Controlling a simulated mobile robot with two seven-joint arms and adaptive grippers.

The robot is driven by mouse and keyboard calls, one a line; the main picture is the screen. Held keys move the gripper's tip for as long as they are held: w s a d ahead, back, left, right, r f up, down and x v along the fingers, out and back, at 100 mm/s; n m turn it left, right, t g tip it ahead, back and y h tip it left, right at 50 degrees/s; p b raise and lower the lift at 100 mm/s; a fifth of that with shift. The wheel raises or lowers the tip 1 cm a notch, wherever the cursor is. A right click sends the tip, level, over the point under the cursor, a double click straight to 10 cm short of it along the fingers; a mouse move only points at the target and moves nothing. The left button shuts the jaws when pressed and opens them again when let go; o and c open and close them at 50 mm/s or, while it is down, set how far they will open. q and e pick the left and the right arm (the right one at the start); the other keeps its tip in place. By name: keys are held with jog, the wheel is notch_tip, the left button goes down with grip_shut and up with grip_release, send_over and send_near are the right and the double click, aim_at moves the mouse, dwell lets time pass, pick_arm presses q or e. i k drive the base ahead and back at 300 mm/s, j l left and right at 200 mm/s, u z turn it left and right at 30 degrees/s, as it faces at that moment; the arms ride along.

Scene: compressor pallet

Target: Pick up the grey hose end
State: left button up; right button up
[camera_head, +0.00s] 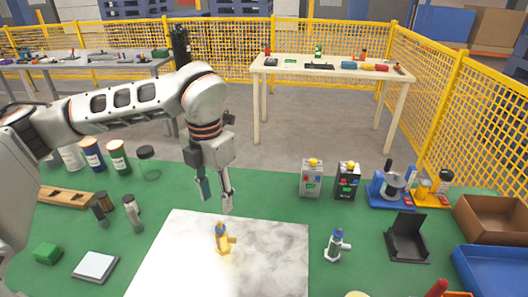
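A grey-white fitting with a blue top and a side branch (337,246) stands upright on the green mat, right of the marble plate; it looks like the grey hose end. A similar yellow fitting (222,239) stands on the white marble plate (180,262). My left gripper (215,203) points down above the far edge of the plate. Its fingers are apart with nothing between them. It is behind the yellow fitting in the picture and well left of the grey one. My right gripper is not in view.
Two boxes with yellow knobs (312,180) (346,182) and a black holder (407,238) stand near the grey fitting. A brown bin (492,218) and a blue bin (495,270) are at right. Bottles and a wooden block (66,196) are at left. Mat around the grey fitting is clear.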

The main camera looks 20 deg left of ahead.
aim_at(137, 226)
jog(key=k, duration=1)
